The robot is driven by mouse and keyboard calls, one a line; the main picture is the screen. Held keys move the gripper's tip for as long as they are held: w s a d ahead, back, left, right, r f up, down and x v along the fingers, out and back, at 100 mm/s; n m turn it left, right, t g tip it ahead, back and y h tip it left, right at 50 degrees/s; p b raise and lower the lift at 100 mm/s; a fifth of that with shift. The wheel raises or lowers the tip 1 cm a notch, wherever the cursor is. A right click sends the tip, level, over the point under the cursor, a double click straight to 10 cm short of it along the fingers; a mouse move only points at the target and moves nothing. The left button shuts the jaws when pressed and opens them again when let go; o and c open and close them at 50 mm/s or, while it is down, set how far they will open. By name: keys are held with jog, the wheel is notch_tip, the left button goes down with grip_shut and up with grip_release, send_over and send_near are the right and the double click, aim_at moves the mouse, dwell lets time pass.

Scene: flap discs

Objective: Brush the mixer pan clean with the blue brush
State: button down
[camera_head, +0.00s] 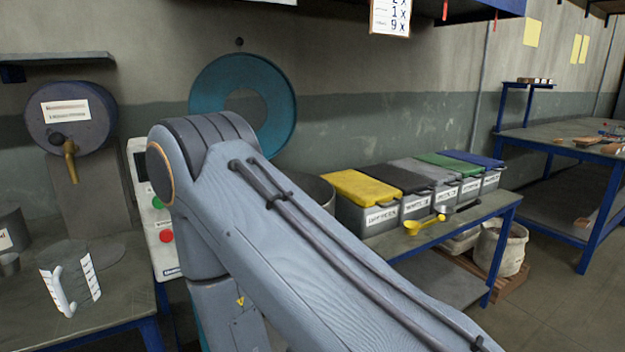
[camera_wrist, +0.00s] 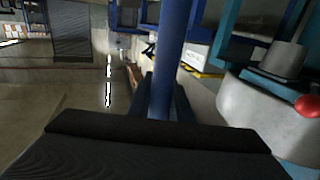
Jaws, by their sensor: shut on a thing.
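In the wrist view my gripper (camera_wrist: 162,98) is shut on a blue rod-like handle (camera_wrist: 170,45), which I take to be the blue brush. The handle runs up and out of the top of the picture, and no bristles can be made out. A grey rounded vessel (camera_wrist: 240,105) stands at the right of the wrist view, apart from the handle; it may be the mixer pan. In the head view a grey round rim (camera_head: 318,191) shows behind my arm, mostly hidden. My gripper and the brush are out of sight in the head view.
A bench bears lidded bins (camera_head: 362,203) and a yellow scoop (camera_head: 425,225). A control box (camera_head: 158,215) stands left of my arm. A clear jug (camera_head: 68,278) stands on the left table. A red knob (camera_wrist: 308,106) sits near the vessel. Floor is open at the right.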

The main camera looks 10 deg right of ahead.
jog(key=s+r+p, duration=0.3)
jog(key=r+p, duration=0.7)
jog(key=r, duration=0.2)
jog(key=w+a+r+n+t+y, duration=0.2)
jog(key=w+r+n+t+y, duration=0.15)
jog(key=w, duration=0.75)
jog(key=w+a+r+n+t+y, duration=0.1)
jog(key=w+r+n+t+y, duration=0.3)
jog(key=w, duration=0.7)
jog(key=w+r+n+y, duration=0.3)
jog(key=r+y, duration=0.3)
jog(key=r, duration=0.1)
jog(key=w+d+r+n+g+y, duration=0.1)
jog(key=w+r+n+y, duration=0.1)
jog(key=r+y, duration=0.4)
notch_tip(320, 180, up, 2)
jog(key=shift+w+d+r+n, duration=0.2)
jog(key=shift+w+d+n, duration=0.15)
jog(key=shift+n, duration=0.5)
jog(key=shift+g+y, duration=0.25)
